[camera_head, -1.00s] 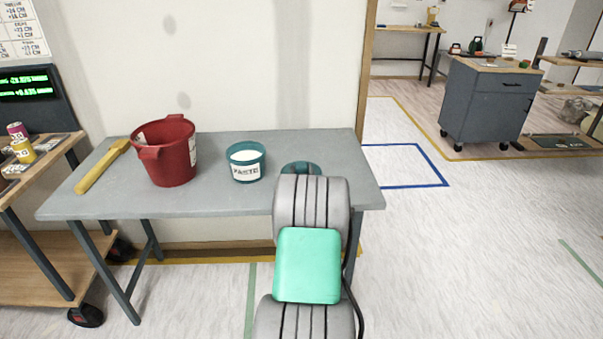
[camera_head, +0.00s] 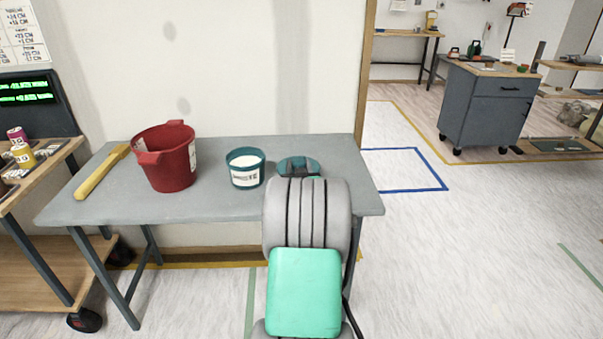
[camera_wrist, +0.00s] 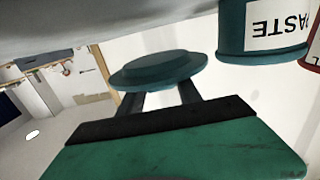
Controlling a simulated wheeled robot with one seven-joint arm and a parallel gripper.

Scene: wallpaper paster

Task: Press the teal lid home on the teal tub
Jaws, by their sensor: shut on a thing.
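The teal tub (camera_head: 244,168) stands upright and open on the grey table, with white paste inside and a PASTE label in front. It also shows at the top right of the wrist view (camera_wrist: 262,52), upside down. The round teal lid (camera_head: 292,163) is just right of the tub, apart from it. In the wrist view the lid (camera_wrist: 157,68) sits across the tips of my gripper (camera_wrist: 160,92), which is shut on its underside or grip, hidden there. In the head view my arm hides most of the gripper.
A red bucket (camera_head: 166,160) stands left of the tub, with a yellow tool (camera_head: 102,172) beyond it on the table (camera_head: 215,203). A wooden cart (camera_head: 50,260) with cans is at the far left.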

